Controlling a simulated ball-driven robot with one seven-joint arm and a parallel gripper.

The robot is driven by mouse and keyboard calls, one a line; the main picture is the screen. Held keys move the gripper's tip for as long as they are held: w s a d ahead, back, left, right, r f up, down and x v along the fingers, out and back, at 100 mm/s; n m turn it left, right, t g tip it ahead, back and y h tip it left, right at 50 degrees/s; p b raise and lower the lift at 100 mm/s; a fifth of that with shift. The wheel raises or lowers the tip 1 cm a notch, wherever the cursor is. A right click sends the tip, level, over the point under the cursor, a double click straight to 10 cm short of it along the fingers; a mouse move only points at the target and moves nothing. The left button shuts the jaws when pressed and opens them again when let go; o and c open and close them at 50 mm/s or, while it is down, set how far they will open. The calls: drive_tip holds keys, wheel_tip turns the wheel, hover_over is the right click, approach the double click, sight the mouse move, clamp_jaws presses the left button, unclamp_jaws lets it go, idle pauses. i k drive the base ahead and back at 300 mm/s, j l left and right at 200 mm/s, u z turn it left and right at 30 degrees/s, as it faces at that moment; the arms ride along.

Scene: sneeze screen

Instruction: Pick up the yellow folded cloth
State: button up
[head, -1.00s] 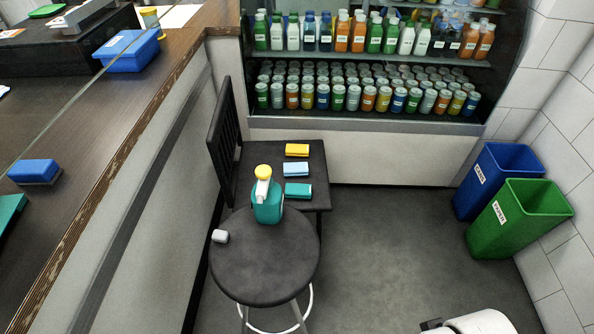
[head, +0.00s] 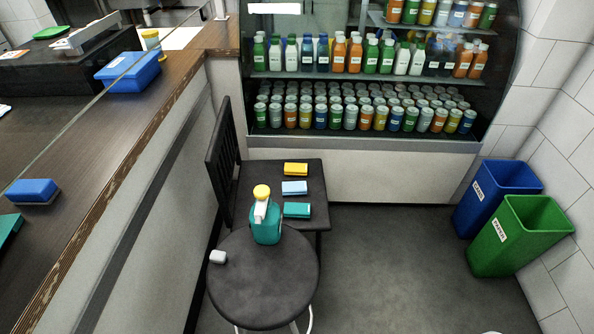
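The yellow folded cloth (head: 296,169) lies on the seat of a dark chair (head: 262,170), at the far end of a row of folded cloths. A light blue folded cloth (head: 294,188) lies just nearer, and a teal folded cloth (head: 297,210) lies nearest. All three are apart from one another. My gripper is not in view.
A counter runs along the left. Blue (head: 492,200) and green (head: 512,240) bins stand right. Floor between is clear.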

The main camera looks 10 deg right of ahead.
sight(296, 169)
drive_tip(key=i+l, duration=0.25)
drive_tip(key=i, duration=0.2)
drive_tip(key=i+l, duration=0.25)
drive_tip(key=i, duration=0.2)
drive_tip(key=i+l, duration=0.2)
drive_tip(key=i, duration=0.25)
drive_tip(key=i+l+u, duration=0.25)
drive_tip(key=i+l, duration=0.15)
drive_tip(key=i, duration=0.15)
drive_tip(key=i+l+u, duration=0.25)
drive_tip(key=i+l, duration=0.3)
drive_tip(key=u, duration=0.75)
